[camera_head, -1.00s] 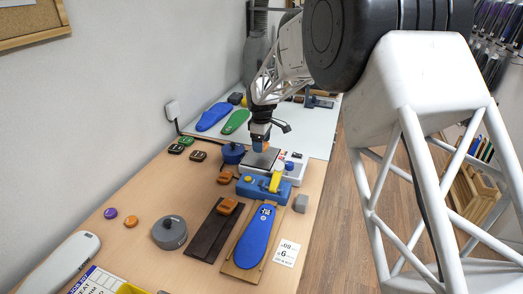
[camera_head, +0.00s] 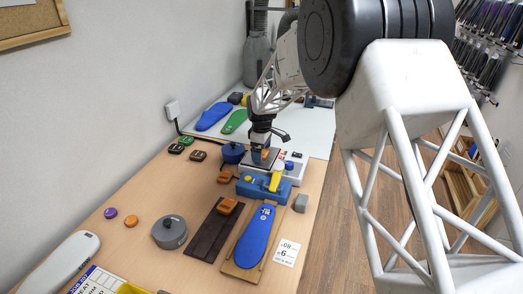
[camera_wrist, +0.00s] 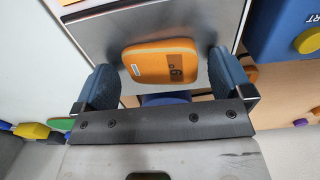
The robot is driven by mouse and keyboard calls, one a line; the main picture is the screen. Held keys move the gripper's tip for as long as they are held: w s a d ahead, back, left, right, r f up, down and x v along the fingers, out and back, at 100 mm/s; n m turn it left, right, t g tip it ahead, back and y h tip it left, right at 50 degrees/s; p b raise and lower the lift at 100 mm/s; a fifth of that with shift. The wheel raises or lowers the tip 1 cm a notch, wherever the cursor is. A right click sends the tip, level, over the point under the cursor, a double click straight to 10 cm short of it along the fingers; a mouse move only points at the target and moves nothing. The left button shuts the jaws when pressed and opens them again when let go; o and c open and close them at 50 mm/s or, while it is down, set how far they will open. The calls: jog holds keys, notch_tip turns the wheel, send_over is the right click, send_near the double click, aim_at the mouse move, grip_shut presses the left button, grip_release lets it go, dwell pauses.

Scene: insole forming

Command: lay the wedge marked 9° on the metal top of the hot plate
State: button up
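The orange wedge marked 9° (camera_wrist: 150,62) lies on the metal top of the hot plate (camera_wrist: 95,35), close to the edge nearest my gripper in the wrist view. My gripper (camera_wrist: 165,80) is open, with one blue finger on each side of the wedge. A gap shows at the right finger and a very narrow one at the left. In the head view my gripper (camera_head: 262,148) is low over the hot plate (camera_head: 248,163), and a bit of the orange wedge (camera_head: 265,154) shows there. The arm hides part of the plate.
A blue fixture (camera_head: 255,188) with a yellow lever stands in front of the hot plate. A blue insole (camera_head: 256,235) lies on a board. A blue round pot (camera_head: 231,153) stands left of the plate.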

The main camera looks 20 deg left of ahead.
jog(key=shift+r, duration=0.1)
notch_tip(320, 180, up, 12)
dwell(1.0)
dwell(0.7)
jog(key=s+d+r+m, duration=0.35)
jog(key=s+d, duration=0.25)
jog(key=d, duration=0.4)
jog(key=s+d+r+m+t, duration=0.15)
jog(key=s+d+r, duration=0.4)
jog(key=d, duration=0.55)
jog(key=s+d+r+m, duration=0.4)
jog(key=s+d, duration=0.2)
jog(key=d, duration=0.4)
jog(key=s+d+f+m, duration=0.1)
jog(key=s+d+m, duration=0.2)
jog(key=s, duration=0.6)
jog(key=s+d+f+m, duration=0.2)
jog(key=s+d+m, duration=0.1)
jog(key=s+d, duration=0.5)
jog(key=s+d+f+m+t, duration=0.1)
jog(key=s+d, duration=0.5)
jog(key=s, duration=0.6)
jog(key=shift+s+d+f+m, duration=0.25)
jog(key=shift+f+m, duration=0.4)
jog(key=shift+m, duration=0.45)
